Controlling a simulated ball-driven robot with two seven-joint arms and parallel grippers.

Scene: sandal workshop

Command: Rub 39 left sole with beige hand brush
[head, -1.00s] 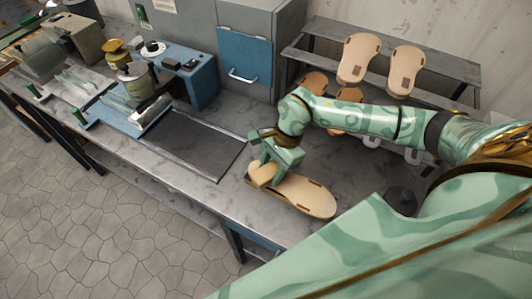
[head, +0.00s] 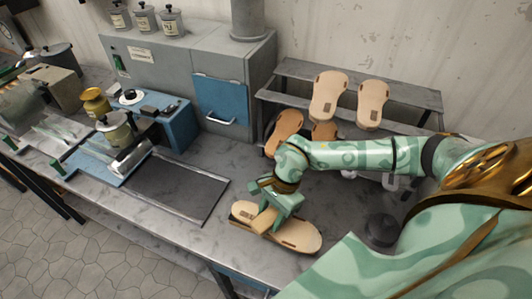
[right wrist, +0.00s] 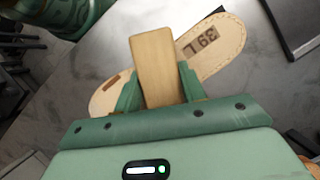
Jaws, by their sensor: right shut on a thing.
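The 39 left sole (head: 303,237) lies flat on the grey table near its front edge. It is tan with stitched edges, and its stamp "39 L" shows upside down in the right wrist view (right wrist: 228,38). My right gripper (head: 272,208) is shut on the beige hand brush (head: 264,221), a plain block that also shows in the right wrist view (right wrist: 155,62). The brush is over the middle of the sole and seems to touch it; its underside is hidden. My left gripper is not in view.
A grey rack (head: 420,100) behind my right arm holds two tan soles (head: 327,100) on top and browner ones (head: 283,130) below. A dark mat (head: 178,187) lies left of the sole. A blue machine (head: 172,125) and grey cabinet (head: 165,62) stand behind. A dark round object (head: 382,229) is at right.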

